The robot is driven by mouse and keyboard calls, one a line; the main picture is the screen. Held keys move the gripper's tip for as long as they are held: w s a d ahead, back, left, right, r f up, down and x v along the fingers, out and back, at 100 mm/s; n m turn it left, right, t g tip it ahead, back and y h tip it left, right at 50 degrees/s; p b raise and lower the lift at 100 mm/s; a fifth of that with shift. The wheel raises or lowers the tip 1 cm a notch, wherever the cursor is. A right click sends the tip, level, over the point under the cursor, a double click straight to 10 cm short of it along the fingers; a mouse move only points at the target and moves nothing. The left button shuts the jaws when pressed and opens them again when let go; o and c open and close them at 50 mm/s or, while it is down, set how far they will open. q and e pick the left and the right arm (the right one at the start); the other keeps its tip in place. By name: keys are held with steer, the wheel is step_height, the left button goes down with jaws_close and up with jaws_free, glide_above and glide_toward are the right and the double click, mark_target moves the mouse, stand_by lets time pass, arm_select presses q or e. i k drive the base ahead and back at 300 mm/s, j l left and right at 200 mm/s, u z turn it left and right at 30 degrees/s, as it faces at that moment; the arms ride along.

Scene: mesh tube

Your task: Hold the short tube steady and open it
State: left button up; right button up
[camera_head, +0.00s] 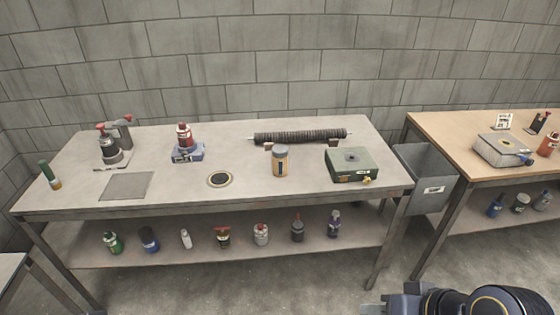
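A small green tube (46,171) with a tan end (55,184) stands slightly tilted near the left edge of the grey workbench (250,193); it looks like the short tube, though I cannot be sure. A long dark ribbed tube (300,137) lies across small brown supports at the back of the bench. My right gripper (374,308) is low at the bottom edge, in front of the bench and far from both tubes. Its fingertips are partly cut off, so its opening is unclear. My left gripper is out of view.
On the bench are a red bottle on a blue base (187,150), a tan jar (281,162), a green box (351,165), a flat grey plate (127,186) and a dark ring (220,180). A grey bin (428,175) hangs between this bench and a wooden-topped table (465,128).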

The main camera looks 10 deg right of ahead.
mark_target(279, 166)
steer(key=i+j+z, duration=0.2)
steer(key=i, duration=0.3)
steer(key=i+j+z, duration=0.2)
steer(key=i, duration=0.35)
steer(key=i+j+z, duration=0.2)
steer(key=i, duration=0.3)
